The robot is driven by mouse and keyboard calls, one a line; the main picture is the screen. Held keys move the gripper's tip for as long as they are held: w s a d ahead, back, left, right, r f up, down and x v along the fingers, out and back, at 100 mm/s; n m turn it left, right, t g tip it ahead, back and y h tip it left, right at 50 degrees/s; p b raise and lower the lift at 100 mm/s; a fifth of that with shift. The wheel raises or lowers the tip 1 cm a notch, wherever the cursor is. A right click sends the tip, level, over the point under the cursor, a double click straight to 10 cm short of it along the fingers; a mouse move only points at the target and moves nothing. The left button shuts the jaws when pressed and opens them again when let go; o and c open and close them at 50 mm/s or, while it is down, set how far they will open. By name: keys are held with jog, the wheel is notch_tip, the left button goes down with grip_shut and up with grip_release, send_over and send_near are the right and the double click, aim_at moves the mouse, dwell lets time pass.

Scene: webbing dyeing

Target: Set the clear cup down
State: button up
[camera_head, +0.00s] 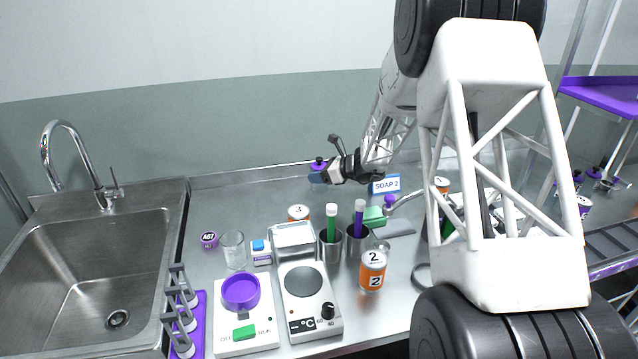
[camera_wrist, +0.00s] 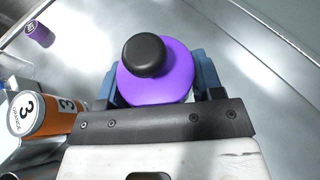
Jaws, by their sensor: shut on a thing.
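My gripper (camera_head: 319,178) is at the back middle of the steel counter, its blue fingers shut on a purple-topped thing (camera_head: 319,163) with a black knob. In the wrist view, that purple top (camera_wrist: 160,82) sits between the fingers of my gripper (camera_wrist: 155,90). Its body below the top is hidden, and I cannot tell whether it touches the counter. A clear cup (camera_head: 233,251) stands upright on the counter right of the sink, well apart from my gripper.
An orange can (camera_head: 298,213) stands in front of my gripper. Steel tumblers (camera_head: 330,252) hold tubes. The back left counter is clear.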

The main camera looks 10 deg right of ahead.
jog(key=shift+f, duration=1.85)
jog(key=o, duration=1)
jog(key=shift+f, duration=0.1)
jog(key=shift+o, duration=0.2)
jog(key=shift+d, duration=0.1)
jog(key=v, duration=1.2)
jog(key=shift+s, duration=0.1)
